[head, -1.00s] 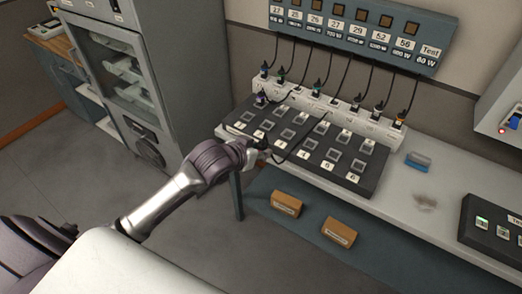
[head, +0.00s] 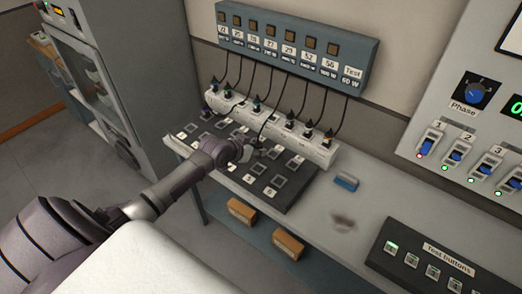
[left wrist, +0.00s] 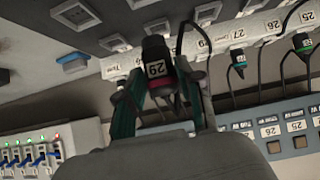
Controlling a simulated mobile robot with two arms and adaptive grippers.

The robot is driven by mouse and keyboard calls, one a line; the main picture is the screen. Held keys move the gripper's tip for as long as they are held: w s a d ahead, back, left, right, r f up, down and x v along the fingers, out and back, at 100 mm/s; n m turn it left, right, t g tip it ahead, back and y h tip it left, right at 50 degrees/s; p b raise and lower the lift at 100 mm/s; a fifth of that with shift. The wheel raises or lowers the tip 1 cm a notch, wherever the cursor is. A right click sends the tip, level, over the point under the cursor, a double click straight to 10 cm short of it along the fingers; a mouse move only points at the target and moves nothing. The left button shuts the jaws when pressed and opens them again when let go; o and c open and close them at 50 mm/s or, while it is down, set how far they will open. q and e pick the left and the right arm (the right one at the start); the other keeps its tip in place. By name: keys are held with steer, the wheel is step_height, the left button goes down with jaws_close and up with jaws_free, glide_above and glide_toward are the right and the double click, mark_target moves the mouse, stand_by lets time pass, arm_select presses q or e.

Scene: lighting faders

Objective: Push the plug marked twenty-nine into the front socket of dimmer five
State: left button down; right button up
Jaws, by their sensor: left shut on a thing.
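The plug marked 29 (left wrist: 156,66) is black with a white label and a dark red part. My left gripper is shut on it in the left wrist view (left wrist: 160,98), with a green-sided finger on each side. In the head view my left gripper (head: 250,150) is over the dark dimmer board (head: 297,193), and it hides the plug and part of the board. Square sockets show on the board, one of them at the top of the left wrist view (left wrist: 76,14). I cannot tell whether the plug touches a socket. My right gripper is not in view.
A white strip (head: 318,153) with several corded plugs runs behind the board, below a blue-grey labelled panel (head: 292,58). A blue block (head: 346,182) and a dark smudge lie on the bench to the right. A test-button box (head: 425,262) stands farther right.

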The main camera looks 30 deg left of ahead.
arm_select(q)
steer(key=shift+s+a+f+b, duration=0.1)
steer(key=shift+a+f+b, duration=0.05)
steer(key=shift+f+b, duration=0.4)
steer(key=shift+a+f+b, duration=0.1)
steer(key=shift+f+b, duration=0.35)
steer(key=shift+f, duration=0.2)
steer(key=shift+d+f+b, duration=0.25)
steer(key=shift+f+b, duration=0.85)
steer(key=shift+a+f+b, duration=0.1)
steer(key=shift+f+b, duration=0.2)
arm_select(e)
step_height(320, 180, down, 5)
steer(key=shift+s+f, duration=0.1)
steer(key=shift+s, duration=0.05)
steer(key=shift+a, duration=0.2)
arm_select(q)
steer(key=shift+p, duration=0.3)
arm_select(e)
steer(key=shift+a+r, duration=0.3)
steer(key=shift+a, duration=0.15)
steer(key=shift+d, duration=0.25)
arm_select(q)
steer(key=shift+f, duration=0.2)
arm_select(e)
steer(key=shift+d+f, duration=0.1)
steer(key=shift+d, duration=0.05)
